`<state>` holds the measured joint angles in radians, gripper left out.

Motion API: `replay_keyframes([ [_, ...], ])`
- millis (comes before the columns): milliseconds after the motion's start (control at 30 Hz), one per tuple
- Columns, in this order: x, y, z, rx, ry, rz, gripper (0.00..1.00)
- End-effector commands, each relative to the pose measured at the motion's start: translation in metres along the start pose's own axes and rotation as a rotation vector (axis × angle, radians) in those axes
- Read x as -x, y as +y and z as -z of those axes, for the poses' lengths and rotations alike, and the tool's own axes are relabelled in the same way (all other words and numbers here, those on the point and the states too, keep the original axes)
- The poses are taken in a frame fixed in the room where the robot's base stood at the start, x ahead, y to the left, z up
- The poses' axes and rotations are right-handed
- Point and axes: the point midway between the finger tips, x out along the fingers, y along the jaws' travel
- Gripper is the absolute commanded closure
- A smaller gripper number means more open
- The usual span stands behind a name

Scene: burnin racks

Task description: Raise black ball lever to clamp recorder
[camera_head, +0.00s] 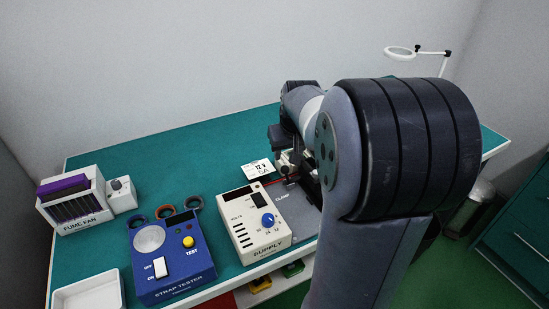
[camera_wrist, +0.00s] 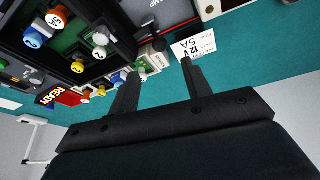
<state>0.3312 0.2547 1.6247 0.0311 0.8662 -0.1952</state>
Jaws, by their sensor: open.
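My gripper (camera_wrist: 158,70) is open in the wrist view, its two dark fingers apart. A small dark rounded shape (camera_wrist: 158,44), possibly the black ball of the lever, shows just beyond the gap between the fingertips, beside a small cream block (camera_wrist: 152,57). I cannot make out the lever's arm or its angle. A partly cut-off label ending in "AMP" (camera_wrist: 150,22) is at the top. In the head view the "CLAMP" label (camera_head: 282,197) lies right of the supply box; my arm hides most of the clamp area. The recorder cannot be clearly identified.
A white "12 V 5A" card (camera_wrist: 194,45) lies close to the right finger. A black-framed panel (camera_wrist: 118,48) with several coloured knobs is at left. The supply box (camera_head: 253,222), blue strap tester (camera_head: 168,255) and fume fan (camera_head: 76,200) stand on the green bench (camera_head: 180,150), clear toward the back.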

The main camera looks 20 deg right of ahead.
Motion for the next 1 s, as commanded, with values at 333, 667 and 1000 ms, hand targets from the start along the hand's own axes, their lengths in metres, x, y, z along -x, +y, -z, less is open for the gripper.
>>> replay_keyframes([
  [333, -0.063, -0.001, -0.002, 0.001, -0.006, 0.002, 0.54],
  [667, -0.096, -0.001, -0.002, 0.001, -0.002, 0.001, 0.54],
  [1000, -0.098, -0.001, -0.001, 0.002, -0.001, 0.001, 0.55],
])
